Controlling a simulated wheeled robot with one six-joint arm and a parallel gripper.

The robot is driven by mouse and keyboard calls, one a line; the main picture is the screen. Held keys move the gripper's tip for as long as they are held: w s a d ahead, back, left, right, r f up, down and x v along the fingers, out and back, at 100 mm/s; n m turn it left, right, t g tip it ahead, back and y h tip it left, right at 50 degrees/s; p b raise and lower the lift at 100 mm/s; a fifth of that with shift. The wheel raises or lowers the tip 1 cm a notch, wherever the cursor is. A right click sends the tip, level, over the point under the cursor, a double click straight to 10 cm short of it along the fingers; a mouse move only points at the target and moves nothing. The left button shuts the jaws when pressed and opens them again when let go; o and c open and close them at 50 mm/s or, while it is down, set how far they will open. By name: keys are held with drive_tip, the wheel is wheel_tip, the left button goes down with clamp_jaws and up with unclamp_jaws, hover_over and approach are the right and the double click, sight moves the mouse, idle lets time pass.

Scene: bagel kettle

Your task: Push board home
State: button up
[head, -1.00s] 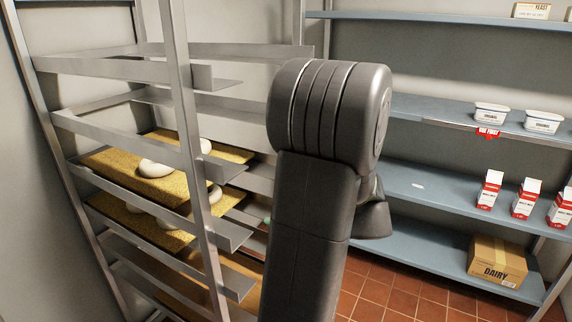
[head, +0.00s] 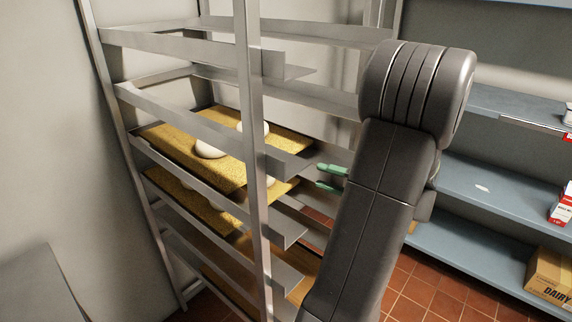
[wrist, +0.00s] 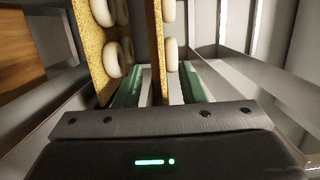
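The upper board (head: 181,149) is a yellow, grainy slab with white bagels (head: 211,149), lying on a level of the metal rack. A lower board (head: 177,197) with bagels lies on the level beneath. In the wrist view the upper board (wrist: 157,60) is seen edge-on, and the lower board (wrist: 93,50) shows at left. My gripper (head: 330,178) has green fingers at the rack's right side. The fingers (wrist: 160,88) are apart, with the upper board's end between them and gaps visible beside it. Whether anything touches the board cannot be told. Rack rails hide parts of both boards.
The rack's upright post (head: 251,130) and slanting rails (head: 180,92) stand close to my gripper. Blue shelves (head: 480,180) are at right, with a dairy box (head: 550,277) low down. Red tiled floor (head: 425,295) shows between them.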

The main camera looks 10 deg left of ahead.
drive_tip(key=b+x, duration=0.1)
drive_tip(key=x, duration=1.1)
clamp_jaws()
idle(0.4)
